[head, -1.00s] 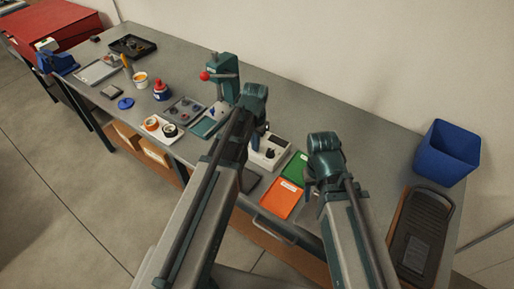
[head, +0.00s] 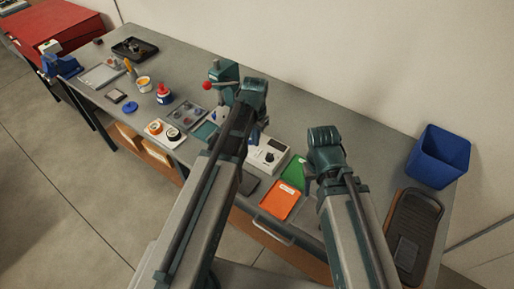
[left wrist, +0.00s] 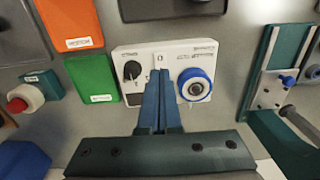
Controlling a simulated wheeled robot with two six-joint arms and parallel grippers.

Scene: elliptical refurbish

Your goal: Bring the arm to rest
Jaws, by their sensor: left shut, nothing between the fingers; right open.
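My left arm reaches up from the bottom of the head view, and its gripper (head: 256,137) points down by the white control box (head: 276,149). In the left wrist view, the shut, empty fingers (left wrist: 160,82) reach over the front middle of that box, between its black knob (left wrist: 132,70) and blue-ringed dial (left wrist: 195,86). Whether the fingertips touch the box cannot be told. My right arm is bent over the right part of the bench. Its gripper (head: 311,184) is open, partly hidden by its own wrist, and no object shows in it.
An orange tray (head: 280,199) and a green tray (head: 295,172) lie between the arms. A green press with a red knob (head: 207,86) stands left of my left gripper. A blue bin (head: 438,158) and dark tray (head: 414,225) are on the right. The bench's back middle is clear.

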